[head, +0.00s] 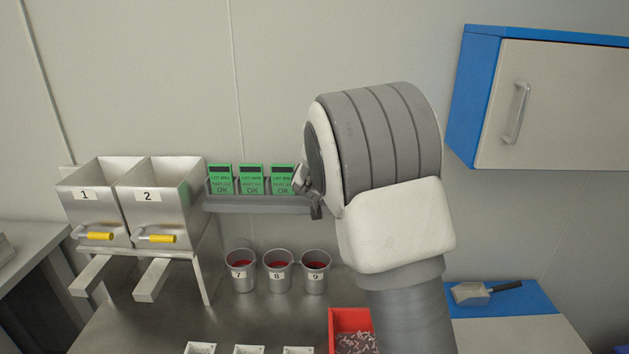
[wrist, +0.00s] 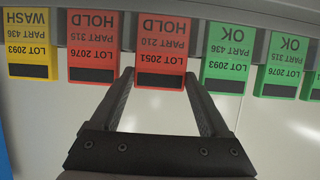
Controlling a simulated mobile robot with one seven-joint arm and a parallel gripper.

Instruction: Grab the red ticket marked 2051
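The red ticket marked LOT 2051, PART 210, HOLD (wrist: 162,52) hangs upside down in the wrist view from a grey rail, at the middle. My gripper (wrist: 160,75) is open, its two fingertips on either side of the ticket's black-barred edge. I cannot tell whether they touch it or how deep it lies between them. A second red HOLD ticket, LOT 2076 (wrist: 94,46), hangs just left of it. In the head view my arm hides the red tickets and most of the gripper.
In the wrist view a green OK ticket, LOT 2093 (wrist: 229,57), hangs close on the right and a yellow WASH ticket (wrist: 30,44) on the left.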

